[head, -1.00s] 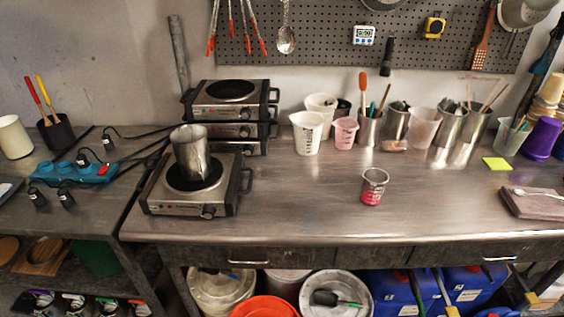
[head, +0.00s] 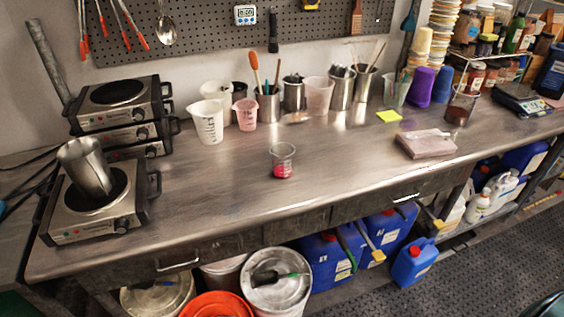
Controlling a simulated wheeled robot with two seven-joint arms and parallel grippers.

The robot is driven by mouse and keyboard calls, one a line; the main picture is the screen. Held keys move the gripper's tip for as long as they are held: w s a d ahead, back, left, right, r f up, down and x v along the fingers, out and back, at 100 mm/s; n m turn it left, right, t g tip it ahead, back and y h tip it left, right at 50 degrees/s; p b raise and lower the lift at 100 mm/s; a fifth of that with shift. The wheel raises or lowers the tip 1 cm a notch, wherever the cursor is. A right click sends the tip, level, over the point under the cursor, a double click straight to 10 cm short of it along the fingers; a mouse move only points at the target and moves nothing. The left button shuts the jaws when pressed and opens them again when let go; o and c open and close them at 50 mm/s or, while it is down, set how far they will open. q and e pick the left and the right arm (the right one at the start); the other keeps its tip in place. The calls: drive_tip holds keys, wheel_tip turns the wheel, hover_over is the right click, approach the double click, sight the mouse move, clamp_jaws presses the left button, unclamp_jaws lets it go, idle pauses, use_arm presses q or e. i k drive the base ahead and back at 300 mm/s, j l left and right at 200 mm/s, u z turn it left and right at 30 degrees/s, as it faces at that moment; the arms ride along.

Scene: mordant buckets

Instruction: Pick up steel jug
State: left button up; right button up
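A steel jug (head: 86,167) stands on the round plate of the front hot plate (head: 97,207), at the left end of the steel workbench. Its open top faces up and no other object covers it. Neither of my grippers shows in the head view, so I cannot see whether they are open or shut.
Stacked hot plates (head: 121,104) stand just behind the jug. A small beaker with red contents (head: 283,160) stands mid-bench. White measuring jugs (head: 206,121) and tool-filled containers line the back. A pinkish-brown block (head: 427,143) lies right. The bench (head: 220,188) is clear around the beaker.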

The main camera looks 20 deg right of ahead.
sight(83, 160)
drive_tip(key=j+z, duration=0.15)
drive_tip(key=z, duration=0.25)
drive_tip(key=j+z, duration=0.15)
drive_tip(key=z, duration=0.2)
drive_tip(key=j+z, duration=0.15)
drive_tip(key=z, duration=0.25)
drive_tip(key=j+z, duration=0.15)
drive_tip(key=z, duration=0.25)
drive_tip(key=k+j+z, duration=0.4)
drive_tip(key=j, duration=0.3)
drive_tip(key=k+j+z, duration=0.35)
drive_tip(key=k+j, duration=0.15)
drive_tip(key=k, duration=0.2)
drive_tip(key=k+j, duration=0.65)
